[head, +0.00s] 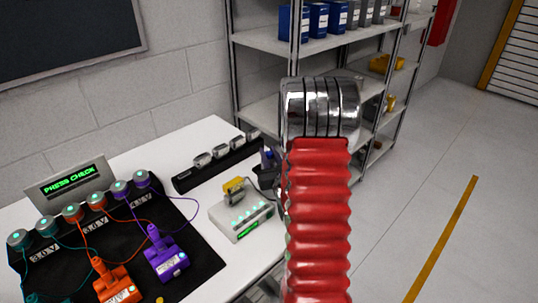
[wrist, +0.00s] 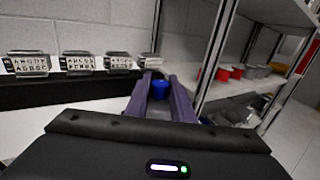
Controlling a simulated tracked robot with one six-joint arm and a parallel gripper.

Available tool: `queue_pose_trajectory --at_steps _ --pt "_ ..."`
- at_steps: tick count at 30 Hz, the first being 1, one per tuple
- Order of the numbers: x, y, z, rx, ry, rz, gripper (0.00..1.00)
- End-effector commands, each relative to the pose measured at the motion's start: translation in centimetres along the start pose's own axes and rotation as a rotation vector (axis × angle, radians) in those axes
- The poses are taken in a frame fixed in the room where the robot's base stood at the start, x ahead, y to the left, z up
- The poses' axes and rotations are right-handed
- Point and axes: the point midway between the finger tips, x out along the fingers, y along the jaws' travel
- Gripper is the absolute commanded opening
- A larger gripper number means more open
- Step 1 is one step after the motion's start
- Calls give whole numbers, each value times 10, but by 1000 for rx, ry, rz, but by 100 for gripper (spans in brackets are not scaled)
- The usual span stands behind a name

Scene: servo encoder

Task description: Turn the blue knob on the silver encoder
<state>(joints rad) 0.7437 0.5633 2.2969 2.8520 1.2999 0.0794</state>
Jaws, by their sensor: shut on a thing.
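The blue knob (wrist: 160,87) sits between the two purple fingers of my gripper (wrist: 159,79) in the wrist view. My gripper (head: 267,165) is shut on it, at the right end of a long black base (head: 190,180) in the head view. Silver letter drums (head: 220,151) stand in a row on that base, and the wrist view shows letters on the drums (wrist: 79,63). In the head view my red arm hides part of the gripper area, and the knob shows only as a small blue patch. How far the knob is turned cannot be told.
A white box (head: 245,225) with green lights and a yellow plug stands in front of the base. A black mat (head: 205,262) with purple and orange clamps and wired knobs lies at the left. Metal shelves (head: 262,110) rise behind.

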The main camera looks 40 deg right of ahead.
Motion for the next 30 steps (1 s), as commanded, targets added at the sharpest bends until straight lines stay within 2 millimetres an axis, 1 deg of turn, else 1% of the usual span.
queue_pose_trajectory --at_steps 6,7,14,23,30 --pt "0 1 1 -1 -2 2 0" --pt "0 1 1 -1 -2 2 24" --pt "0 0 1 0 -1 2 40" --pt "0 0 0 0 -1 1 40" --pt "-8 5 0 0 1 3 40"
